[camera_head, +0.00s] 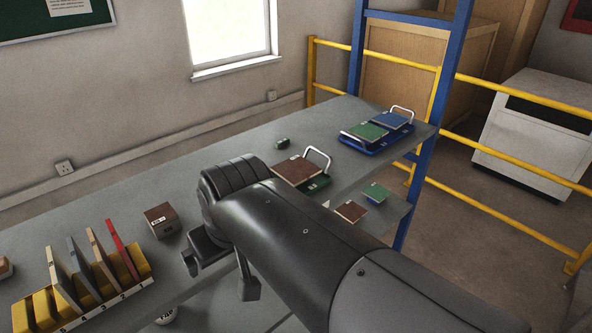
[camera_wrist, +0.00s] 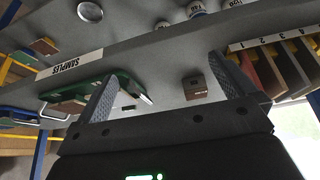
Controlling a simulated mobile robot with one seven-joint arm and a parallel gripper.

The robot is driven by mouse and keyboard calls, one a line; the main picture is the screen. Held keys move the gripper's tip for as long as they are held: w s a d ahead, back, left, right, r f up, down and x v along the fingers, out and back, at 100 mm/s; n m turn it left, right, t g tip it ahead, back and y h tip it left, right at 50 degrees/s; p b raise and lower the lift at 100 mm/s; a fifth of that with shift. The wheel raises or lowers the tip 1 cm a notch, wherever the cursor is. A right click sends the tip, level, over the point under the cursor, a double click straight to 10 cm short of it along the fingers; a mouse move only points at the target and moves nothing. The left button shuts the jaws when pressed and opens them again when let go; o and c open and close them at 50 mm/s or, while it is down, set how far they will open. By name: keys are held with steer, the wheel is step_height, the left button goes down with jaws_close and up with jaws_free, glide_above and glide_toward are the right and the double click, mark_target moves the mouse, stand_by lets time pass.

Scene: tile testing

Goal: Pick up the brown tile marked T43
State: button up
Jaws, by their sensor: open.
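Several brown pieces are in view, and I cannot read T43 on any of them. One brown tile (camera_head: 296,170) lies in a green tray (camera_head: 318,184) with a metal handle on the tabletop. Another brown tile (camera_head: 350,211) lies on the lower shelf, and it also shows in the wrist view (camera_wrist: 43,46). A small brown block (camera_head: 162,220) with a white label stands on the tabletop, also in the wrist view (camera_wrist: 194,84). My gripper (camera_head: 220,272) is open and empty beside the table's front edge; its two fingers show apart in the wrist view (camera_wrist: 165,70).
A yellow rack (camera_head: 45,309) holds several upright tiles at the left. A blue tray (camera_head: 370,148) with green and blue tiles stands at the far end. A green tile (camera_head: 376,192) lies on the lower shelf. A blue post (camera_head: 415,170) stands by the table end.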

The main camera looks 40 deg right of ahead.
steer(key=w+d+m+g, duration=0.1)
steer(key=d, duration=0.6)
steer(key=n, duration=0.1)
glide_toward(296, 168)
steer(key=shift+w+d+f, duration=0.15)
steer(key=shift+d+f, duration=0.05)
steer(key=shift+f, duration=0.55)
steer(key=shift+t, duration=0.3)
steer(key=shift+a+x, duration=0.1)
steer(key=shift+x, duration=1.35)
steer(key=shift+a+x, duration=0.15)
steer(key=shift+x, duration=1.3)
steer(key=shift+f, duration=0.1)
steer(key=shift+c, duration=0.4)
steer(key=c, duration=0.8)
steer(key=shift+o, duration=0.2)
